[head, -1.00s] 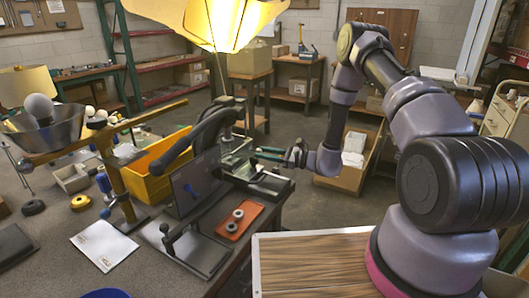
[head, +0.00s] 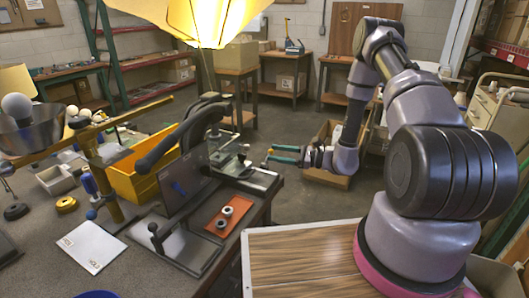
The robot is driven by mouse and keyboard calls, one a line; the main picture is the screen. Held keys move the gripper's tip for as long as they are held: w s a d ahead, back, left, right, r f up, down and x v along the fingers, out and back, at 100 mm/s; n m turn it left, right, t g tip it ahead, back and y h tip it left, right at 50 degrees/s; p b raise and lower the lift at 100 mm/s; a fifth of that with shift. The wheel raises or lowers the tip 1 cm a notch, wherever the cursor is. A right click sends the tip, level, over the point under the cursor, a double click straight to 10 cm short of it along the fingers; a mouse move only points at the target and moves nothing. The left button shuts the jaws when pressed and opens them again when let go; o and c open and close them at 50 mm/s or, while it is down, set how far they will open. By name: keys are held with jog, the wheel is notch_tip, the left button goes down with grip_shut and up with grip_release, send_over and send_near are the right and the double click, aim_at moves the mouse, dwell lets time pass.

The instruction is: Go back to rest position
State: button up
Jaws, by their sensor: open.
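My gripper (head: 284,154) is at the end of my arm, right of the workbench edge, over the floor. Its two teal-tipped fingers point left and stand apart, with nothing between them. The lit yellow lampshade (head: 205,18) hangs at the top of the view, above the bench and clear of the gripper. A bowl (head: 32,135) with white bulbs (head: 17,106) in it stands at the far left on a yellow stand.
The workbench (head: 38,235) holds a yellow bin (head: 130,183), a black-framed fixture (head: 183,250), an orange tray (head: 229,213) and a white sheet (head: 91,246). A cardboard box (head: 325,176) stands on the floor behind my gripper. Floor between bench and back tables is clear.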

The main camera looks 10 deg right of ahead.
jog(key=shift+s+d, duration=0.3)
jog(key=shift+d, duration=0.35)
jog(key=shift+r, duration=0.1)
jog(key=s+a+r+n+g+h, duration=0.15)
jog(key=s+r+n+g, duration=0.3)
jog(key=r, duration=0.55)
jog(key=s+r+n+g+h, duration=0.2)
jog(key=s+r+n+g, duration=0.3)
jog(key=r, duration=0.6)
jog(key=s+d+r+n+t+h, duration=0.3)
jog(key=s+d+r+t+h, duration=0.2)
jog(key=s+r, duration=0.2)
jog(key=s+d+r+n+t+h, duration=0.3)
jog(key=s+d+r+t+h, duration=0.2)
jog(key=s+r, duration=0.3)
notch_tip(320, 180, up, 3)
jog(key=shift+d+r+h, duration=0.1)
jog(key=shift+d+h, duration=0.4)
jog(key=shift+h, duration=0.05)
jog(key=shift+s+n, duration=0.1)
jog(key=shift+n, duration=0.15)
